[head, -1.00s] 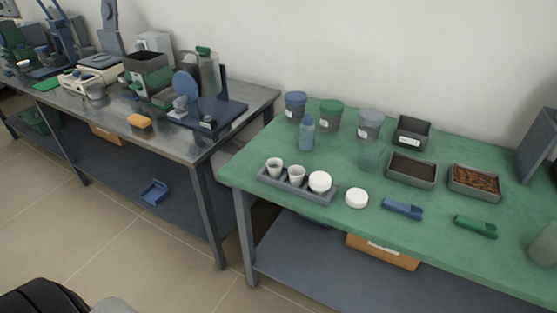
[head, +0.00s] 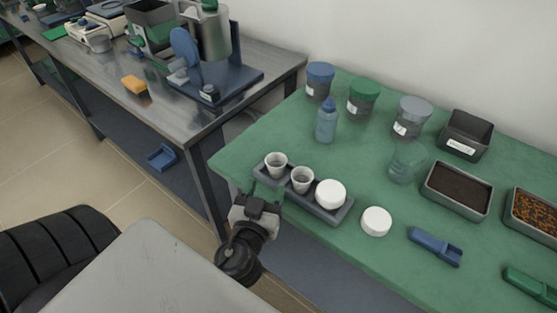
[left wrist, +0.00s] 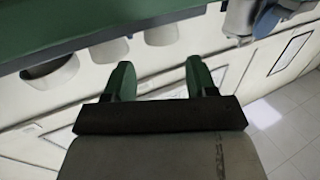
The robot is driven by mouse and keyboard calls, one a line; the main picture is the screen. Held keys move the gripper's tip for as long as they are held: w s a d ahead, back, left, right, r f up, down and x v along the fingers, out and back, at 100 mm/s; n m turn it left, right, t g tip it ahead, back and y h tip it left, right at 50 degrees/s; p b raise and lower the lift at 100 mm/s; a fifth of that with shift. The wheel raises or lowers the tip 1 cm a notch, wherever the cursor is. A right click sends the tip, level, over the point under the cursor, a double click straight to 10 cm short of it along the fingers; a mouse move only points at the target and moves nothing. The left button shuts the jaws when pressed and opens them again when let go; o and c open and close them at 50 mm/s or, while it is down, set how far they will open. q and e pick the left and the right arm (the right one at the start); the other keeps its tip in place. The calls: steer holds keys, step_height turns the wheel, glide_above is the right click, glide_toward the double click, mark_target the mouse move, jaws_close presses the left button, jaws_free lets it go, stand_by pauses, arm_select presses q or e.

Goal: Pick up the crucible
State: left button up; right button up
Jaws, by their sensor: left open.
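Two open white crucibles stand at the left of a grey tray (head: 317,206) near the green table's front edge, the left crucible (head: 276,164) and the middle crucible (head: 302,180). A third crucible with a white lid (head: 330,193) stands at the right of the tray. My left gripper (head: 265,193) is open at the tray's front left, close to the two open crucibles. In the left wrist view, its green fingers (left wrist: 161,80) are apart with nothing between them. My right gripper is not seen.
A loose white lid (head: 376,221) and a blue scoop (head: 435,246) lie right of the tray. A blue bottle (head: 326,121), lidded jars (head: 363,97) and a clear beaker (head: 406,163) stand behind. A gap separates the steel bench (head: 185,110).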

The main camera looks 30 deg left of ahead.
mark_target(273, 168)
arm_select(q)
steer(key=x, duration=0.2)
steer(key=shift+w+a+r+p, duration=0.1)
steer(key=shift+w+r+p, duration=0.05)
steer(key=shift+w+p, duration=0.15)
steer(key=shift+w+a, duration=0.1)
steer(key=shift+w, duration=0.15)
steer(key=shift+w+a+p, duration=0.1)
steer(key=shift+w+p, duration=0.2)
steer(key=shift+w, duration=0.05)
steer(key=p+x, duration=0.1)
steer(key=x, duration=0.2)
steer(key=shift+w+a+p, duration=0.2)
steer(key=shift+w+p, duration=0.05)
steer(key=shift+p, duration=0.05)
steer(key=shift+w+a, duration=0.15)
steer(key=shift+w, duration=0.3)
steer(key=c, duration=0.6)
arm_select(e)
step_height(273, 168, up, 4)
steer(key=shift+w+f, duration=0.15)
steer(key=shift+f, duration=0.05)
